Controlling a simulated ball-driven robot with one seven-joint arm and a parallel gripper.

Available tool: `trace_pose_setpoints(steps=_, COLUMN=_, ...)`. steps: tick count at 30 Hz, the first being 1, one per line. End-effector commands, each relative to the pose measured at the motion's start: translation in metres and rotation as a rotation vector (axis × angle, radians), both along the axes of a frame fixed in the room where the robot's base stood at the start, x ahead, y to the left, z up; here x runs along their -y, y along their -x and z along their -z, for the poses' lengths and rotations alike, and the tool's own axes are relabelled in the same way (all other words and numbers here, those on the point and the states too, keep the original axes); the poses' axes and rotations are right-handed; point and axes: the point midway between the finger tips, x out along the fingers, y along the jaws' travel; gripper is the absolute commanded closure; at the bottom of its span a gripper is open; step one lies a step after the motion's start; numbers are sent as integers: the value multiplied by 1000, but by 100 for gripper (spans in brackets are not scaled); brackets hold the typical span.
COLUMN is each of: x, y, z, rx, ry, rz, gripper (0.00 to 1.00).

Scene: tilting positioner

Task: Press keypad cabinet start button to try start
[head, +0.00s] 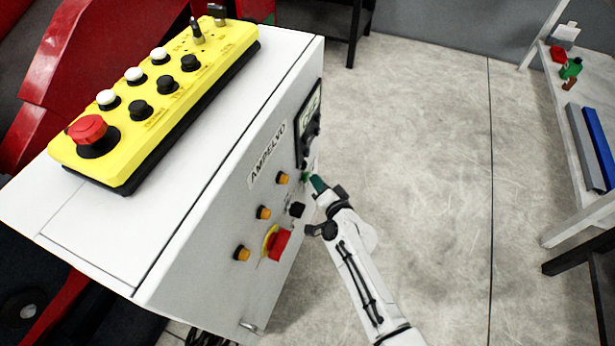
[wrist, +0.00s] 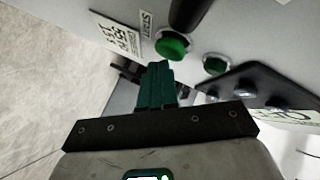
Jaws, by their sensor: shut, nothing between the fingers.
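The keypad cabinet (head: 212,215) is a white box with its front panel facing right. In the wrist view a large green button (wrist: 172,45) sits on the panel beside a small label (wrist: 147,24) that seems to read START. In the head view a bit of green button (head: 305,177) shows, mostly hidden by my gripper. My gripper (head: 317,183) is shut and empty, its dark green fingers pointing at the panel. In the wrist view its fingertips (wrist: 158,66) appear just below the green button; I cannot tell whether they touch.
A second green button (wrist: 215,65) and a dark keypad (wrist: 262,88) are close by. The panel also has orange buttons (head: 263,212) and a red emergency stop (head: 277,243). A yellow control box (head: 150,105) lies on top. Floor to the right is clear up to a shelf (head: 575,140).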

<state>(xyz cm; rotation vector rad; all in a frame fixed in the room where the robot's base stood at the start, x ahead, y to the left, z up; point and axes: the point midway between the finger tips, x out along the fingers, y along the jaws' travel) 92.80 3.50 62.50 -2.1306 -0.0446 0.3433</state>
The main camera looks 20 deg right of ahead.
Motion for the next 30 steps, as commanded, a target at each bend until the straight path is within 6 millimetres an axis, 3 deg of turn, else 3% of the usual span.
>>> trace_pose_setpoints(steps=30, x=-6, y=-5, z=0, rx=1, ry=0, rz=-1, gripper=100)
